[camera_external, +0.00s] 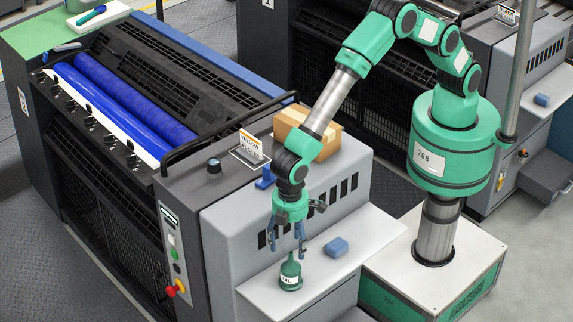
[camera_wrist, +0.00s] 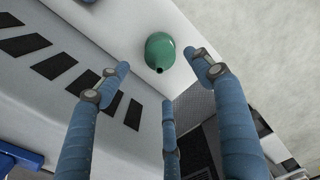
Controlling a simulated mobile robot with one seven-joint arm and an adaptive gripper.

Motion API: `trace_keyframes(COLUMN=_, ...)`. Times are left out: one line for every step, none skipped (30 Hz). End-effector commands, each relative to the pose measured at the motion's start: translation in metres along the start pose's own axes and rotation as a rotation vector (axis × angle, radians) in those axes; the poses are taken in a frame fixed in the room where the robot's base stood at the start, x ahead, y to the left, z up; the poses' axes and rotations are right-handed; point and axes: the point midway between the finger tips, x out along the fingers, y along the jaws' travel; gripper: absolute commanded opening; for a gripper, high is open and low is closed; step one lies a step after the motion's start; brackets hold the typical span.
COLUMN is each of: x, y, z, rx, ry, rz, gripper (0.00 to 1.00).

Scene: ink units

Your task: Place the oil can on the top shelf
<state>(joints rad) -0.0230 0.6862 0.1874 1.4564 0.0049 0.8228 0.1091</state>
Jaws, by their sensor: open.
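The oil can (camera_external: 290,272) is a small dark green can with a narrow spout and a white label. It stands upright on the pale low ledge (camera_external: 330,280) at the front of the grey press unit. In the wrist view the green can (camera_wrist: 160,50) shows from above, spout toward the camera. My gripper (camera_external: 287,246) has blue fingers and points down just above the can. In the wrist view my gripper (camera_wrist: 163,78) is open, its fingertips spread and apart from the can. The higher grey top (camera_external: 225,185) of the unit lies behind; I cannot tell whether it is the top shelf.
A blue block (camera_external: 336,247) lies on the ledge right of the can. A dark rail (camera_external: 215,130) runs along the top's back edge.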

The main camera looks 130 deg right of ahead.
Motion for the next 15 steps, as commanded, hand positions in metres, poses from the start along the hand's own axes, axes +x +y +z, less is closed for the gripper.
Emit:
trace_keyframes(x=0.0, y=0.0, z=0.0, rx=0.0, ry=0.0, rz=0.0, gripper=0.66)
trace_keyframes(x=0.0, y=0.0, z=0.0, rx=0.0, ry=0.0, rz=0.0, gripper=0.66)
trace_keyframes(x=0.0, y=0.0, z=0.0, rx=0.0, ry=0.0, rz=0.0, gripper=0.66)
trace_keyframes(x=0.0, y=0.0, z=0.0, rx=0.0, ry=0.0, rz=0.0, gripper=0.66)
trace_keyframes(x=0.0, y=0.0, z=0.0, rx=0.0, ry=0.0, rz=0.0, gripper=0.66)
trace_keyframes(x=0.0, y=0.0, z=0.0, rx=0.0, ry=0.0, rz=0.0, gripper=0.66)
trace_keyframes(x=-0.001, y=0.0, z=0.0, rx=0.0, ry=0.001, rz=0.0, gripper=0.66)
trace_keyframes(x=-0.002, y=0.0, z=0.0, rx=0.0, ry=0.001, rz=0.0, gripper=0.66)
trace_keyframes(x=-0.004, y=0.0, z=0.001, rx=0.0, ry=0.003, rz=0.0, gripper=0.66)
trace_keyframes(x=-0.006, y=0.0, z=0.001, rx=0.0, ry=0.004, rz=0.0, gripper=0.66)
trace_keyframes(x=-0.009, y=0.0, z=0.002, rx=-0.001, ry=0.006, rz=-0.001, gripper=0.66)
trace_keyframes(x=-0.013, y=0.001, z=0.003, rx=-0.001, ry=0.008, rz=-0.001, gripper=0.66)
trace_keyframes(x=-0.017, y=0.001, z=0.004, rx=-0.001, ry=0.011, rz=-0.001, gripper=0.66)
trace_keyframes(x=-0.022, y=0.001, z=0.005, rx=-0.002, ry=0.014, rz=-0.002, gripper=0.66)
trace_keyframes(x=-0.031, y=0.001, z=0.007, rx=-0.003, ry=0.019, rz=-0.002, gripper=0.66)
